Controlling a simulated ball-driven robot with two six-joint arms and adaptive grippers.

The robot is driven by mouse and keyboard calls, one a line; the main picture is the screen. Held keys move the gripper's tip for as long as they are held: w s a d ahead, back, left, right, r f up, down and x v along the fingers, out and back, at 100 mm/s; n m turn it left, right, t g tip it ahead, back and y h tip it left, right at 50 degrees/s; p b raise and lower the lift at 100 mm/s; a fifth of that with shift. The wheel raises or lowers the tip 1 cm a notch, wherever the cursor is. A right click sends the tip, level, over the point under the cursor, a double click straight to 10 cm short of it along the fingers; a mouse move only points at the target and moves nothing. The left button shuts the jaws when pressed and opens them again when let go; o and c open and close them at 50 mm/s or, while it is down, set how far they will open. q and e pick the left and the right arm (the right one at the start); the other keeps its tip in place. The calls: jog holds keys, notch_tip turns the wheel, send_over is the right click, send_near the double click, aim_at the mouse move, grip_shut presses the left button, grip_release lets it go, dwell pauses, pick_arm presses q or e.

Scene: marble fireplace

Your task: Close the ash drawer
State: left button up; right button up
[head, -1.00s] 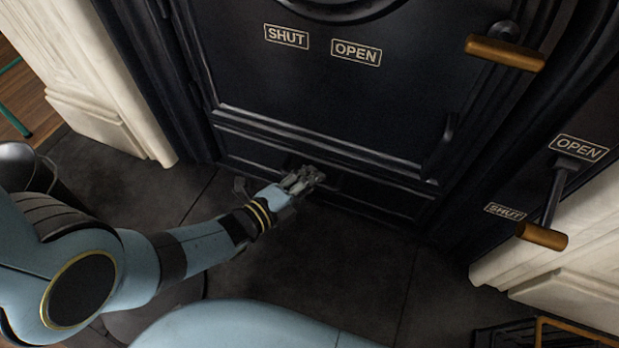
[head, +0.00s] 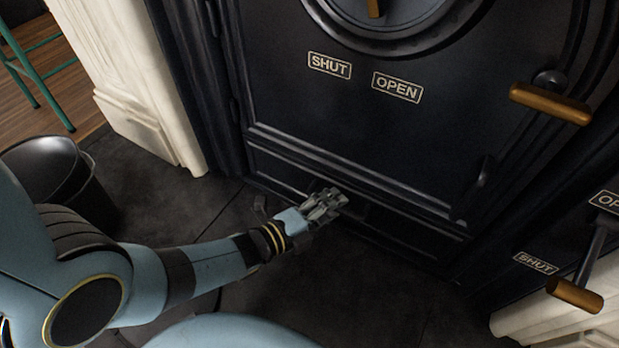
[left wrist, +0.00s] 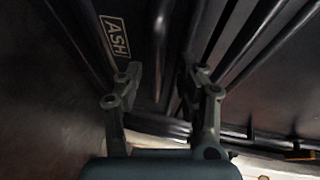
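The ash drawer (head: 410,228) is a low dark front at the foot of the black stove, under the main door. Its "ASH" label (left wrist: 115,38) shows in the left wrist view. My left gripper (head: 325,206) is at the left part of the drawer front, and its hand hides part of it. In the left wrist view, the two fingers (left wrist: 162,85) stand apart, with a dark bar-like part beyond the gap and nothing clearly held. I cannot tell how far out the drawer stands. My right gripper is not in view.
The stove door (head: 330,125) has a wooden-handled latch (head: 550,103) at right. A lever with a wooden grip (head: 575,295) sits lower right. A dark bucket (head: 50,170) stands left, beside a pale marble pillar (head: 135,110). The dark hearth floor (head: 330,285) before the stove is clear.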

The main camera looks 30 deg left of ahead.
pick_arm(q)
jog(key=v, duration=1)
jog(key=shift+a+r, duration=0.15)
jog(key=shift+r, duration=0.05)
jog(key=shift+s, duration=0.15)
